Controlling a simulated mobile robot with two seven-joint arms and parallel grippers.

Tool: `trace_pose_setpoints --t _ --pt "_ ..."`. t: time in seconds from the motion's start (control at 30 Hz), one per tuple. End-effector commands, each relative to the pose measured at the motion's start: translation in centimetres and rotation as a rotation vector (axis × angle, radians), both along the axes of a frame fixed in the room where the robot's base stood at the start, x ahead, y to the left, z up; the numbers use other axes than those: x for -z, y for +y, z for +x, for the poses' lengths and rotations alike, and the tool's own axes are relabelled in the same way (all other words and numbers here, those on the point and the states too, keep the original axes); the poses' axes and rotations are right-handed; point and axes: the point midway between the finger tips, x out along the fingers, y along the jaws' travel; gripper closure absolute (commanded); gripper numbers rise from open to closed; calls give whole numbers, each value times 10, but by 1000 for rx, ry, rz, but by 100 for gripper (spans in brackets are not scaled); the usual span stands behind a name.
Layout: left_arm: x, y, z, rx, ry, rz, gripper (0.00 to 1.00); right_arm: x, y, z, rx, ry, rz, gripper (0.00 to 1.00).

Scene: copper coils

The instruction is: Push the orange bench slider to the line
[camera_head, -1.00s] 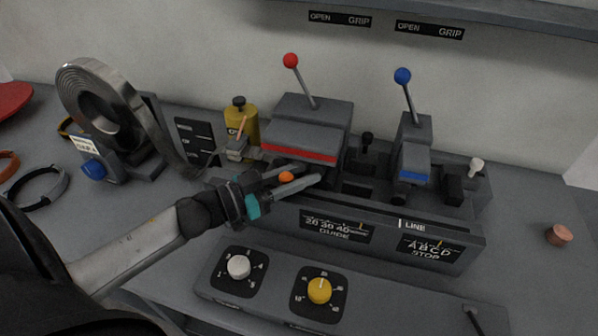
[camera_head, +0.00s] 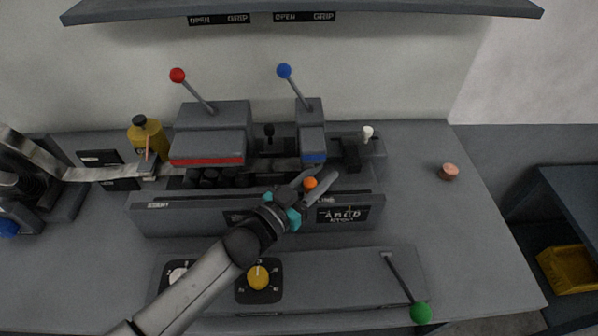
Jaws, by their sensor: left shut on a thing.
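The orange bench slider knob (camera_head: 310,183) shows between the fingers of my left gripper (camera_head: 318,184). The gripper is shut on it, at the front rail of the grey bench (camera_head: 200,217), in front of the blue-striped clamp (camera_head: 311,144). The LINE label (camera_head: 326,199) on the rail's top edge is just below the fingers and partly covered, so I cannot tell whether the slider is exactly at the line. A metal strip (camera_head: 110,174) runs from the coil at the left into the bench, past the red-striped clamp (camera_head: 207,147). My right gripper is not in view.
A red-knobbed lever (camera_head: 178,76) and a blue-knobbed lever (camera_head: 284,72) rise from the clamps. A yellow bottle (camera_head: 147,136) stands behind the strip. A yellow dial (camera_head: 258,278) and a green-knobbed lever (camera_head: 420,313) are in front. A copper piece (camera_head: 448,171) lies right, with clear table around it.

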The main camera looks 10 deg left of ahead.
Motion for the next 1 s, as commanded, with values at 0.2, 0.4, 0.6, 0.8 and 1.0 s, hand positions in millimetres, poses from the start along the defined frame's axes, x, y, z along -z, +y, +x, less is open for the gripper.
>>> trace_pose_setpoints --t 0.2,0.4,0.6,0.8,1.0 --pt "0 -5 1 2 -2 -1 100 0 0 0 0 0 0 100" --pt "0 -5 1 2 -1 -2 100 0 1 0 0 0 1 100" --pt "0 -4 1 1 0 -1 45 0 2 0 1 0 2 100" --pt "0 -4 1 0 1 -1 36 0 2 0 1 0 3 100" --pt "0 -4 1 0 1 -1 36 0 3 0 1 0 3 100"
